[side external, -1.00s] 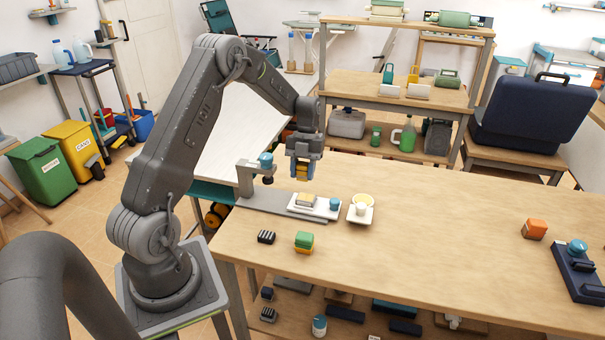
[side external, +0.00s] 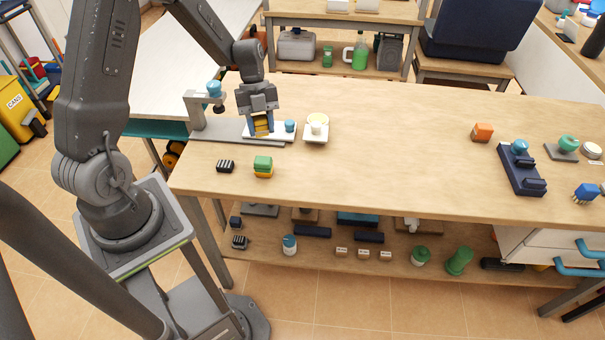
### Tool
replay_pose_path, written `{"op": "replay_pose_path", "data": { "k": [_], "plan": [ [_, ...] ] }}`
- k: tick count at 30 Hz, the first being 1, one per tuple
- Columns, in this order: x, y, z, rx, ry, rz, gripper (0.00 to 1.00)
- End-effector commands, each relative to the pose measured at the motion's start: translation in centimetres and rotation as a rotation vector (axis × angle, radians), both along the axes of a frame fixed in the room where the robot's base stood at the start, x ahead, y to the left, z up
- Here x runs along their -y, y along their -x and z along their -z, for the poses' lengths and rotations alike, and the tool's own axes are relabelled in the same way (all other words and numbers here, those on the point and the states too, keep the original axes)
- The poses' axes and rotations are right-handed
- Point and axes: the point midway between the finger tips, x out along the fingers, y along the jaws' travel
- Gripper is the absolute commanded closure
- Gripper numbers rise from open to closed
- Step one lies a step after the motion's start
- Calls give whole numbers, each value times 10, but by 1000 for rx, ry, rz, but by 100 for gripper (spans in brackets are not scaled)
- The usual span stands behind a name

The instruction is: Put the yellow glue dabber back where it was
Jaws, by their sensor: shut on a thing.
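My gripper (side external: 261,131) is low over the white tray (side external: 283,137) at the left of the bench. It is shut on a small yellow piece, which looks like the yellow glue dabber (side external: 262,125). The fingers hide part of it, and I cannot tell whether its underside touches the tray or something on it. A blue round knob (side external: 290,126) stands on the tray, just right of the gripper. To the right, a white square dish (side external: 315,137) holds a white cup-like piece, with a pale yellow round piece (side external: 318,117) behind.
A grey stand with a blue-topped clamp (side external: 214,90) rises close left of my gripper. A dark ribbed block (side external: 225,166) and a green-and-yellow block (side external: 263,167) lie in front. An orange block (side external: 482,132) and a navy holder (side external: 521,170) are far right. The bench middle is clear.

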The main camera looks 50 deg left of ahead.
Motion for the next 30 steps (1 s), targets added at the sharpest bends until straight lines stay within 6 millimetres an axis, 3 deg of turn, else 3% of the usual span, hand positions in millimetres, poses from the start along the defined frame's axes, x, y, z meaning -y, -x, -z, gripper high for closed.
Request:
{"op": "replay_pose_path", "data": {
  "k": [15,22,30],
  "plan": [
    [89,-46,60,-4,0,-1,81],
    [102,-53,72,-3,0,-4,81],
    [101,-53,106,-3,0,-6,81]
  ]
}}
